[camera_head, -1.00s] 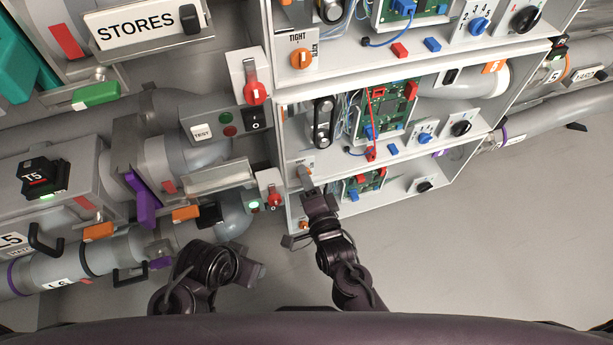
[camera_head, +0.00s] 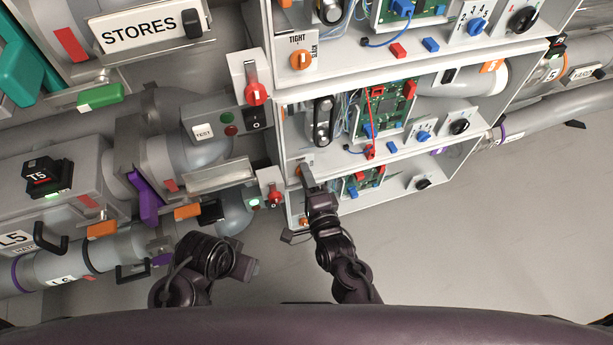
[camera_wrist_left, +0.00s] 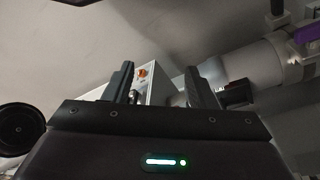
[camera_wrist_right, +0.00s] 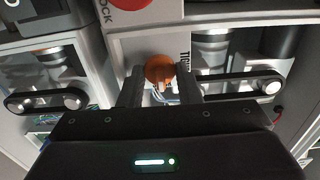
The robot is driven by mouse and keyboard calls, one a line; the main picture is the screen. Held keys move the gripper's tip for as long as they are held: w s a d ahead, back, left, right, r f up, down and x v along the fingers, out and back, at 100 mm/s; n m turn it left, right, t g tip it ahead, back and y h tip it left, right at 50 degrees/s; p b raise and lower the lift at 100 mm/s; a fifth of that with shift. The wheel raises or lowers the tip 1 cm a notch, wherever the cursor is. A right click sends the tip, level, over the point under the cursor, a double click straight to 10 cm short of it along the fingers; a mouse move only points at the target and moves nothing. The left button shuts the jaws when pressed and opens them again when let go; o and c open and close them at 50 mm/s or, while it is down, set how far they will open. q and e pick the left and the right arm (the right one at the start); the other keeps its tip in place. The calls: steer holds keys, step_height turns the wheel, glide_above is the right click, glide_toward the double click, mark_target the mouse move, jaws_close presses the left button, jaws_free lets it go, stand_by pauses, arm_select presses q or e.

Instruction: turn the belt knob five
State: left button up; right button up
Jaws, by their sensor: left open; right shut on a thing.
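In the right wrist view, an orange belt knob (camera_wrist_right: 160,70) sits between the fingers of my right gripper (camera_wrist_right: 160,88), which is shut on it. A partly hidden tight label (camera_wrist_right: 186,50) is beside the knob. In the head view, my right gripper (camera_head: 308,180) reaches the left end of the middle open cabinet (camera_head: 345,160); the fingers largely hide the knob there. My left gripper (camera_head: 250,267) is open and empty, low in front of the pipes. Its spread fingers (camera_wrist_left: 160,88) show in the left wrist view.
Another orange knob with tight and slack marks (camera_head: 301,60) is on the cabinet above. A third orange knob (camera_head: 304,222) is on the cabinet below. The floor (camera_head: 450,250) at right is clear.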

steer(key=o, duration=0.7)
arm_select(q)
steer(key=shift+s+a+r+g+y+p, duration=0.1)
steer(key=shift+a+r+g+y+p, duration=0.15)
steer(key=shift+a, duration=0.2)
steer(key=shift+s+a+r+g+y+p, duration=0.1)
steer(key=shift+a+r+g+p, duration=0.05)
steer(key=shift+a+p, duration=0.25)
arm_select(e)
steer(key=v, duration=0.7)
steer(key=shift+s+d, duration=0.15)
steer(key=shift+s, duration=0.2)
arm_select(q)
steer(key=shift+d+f, duration=0.1)
steer(key=shift+d, duration=0.05)
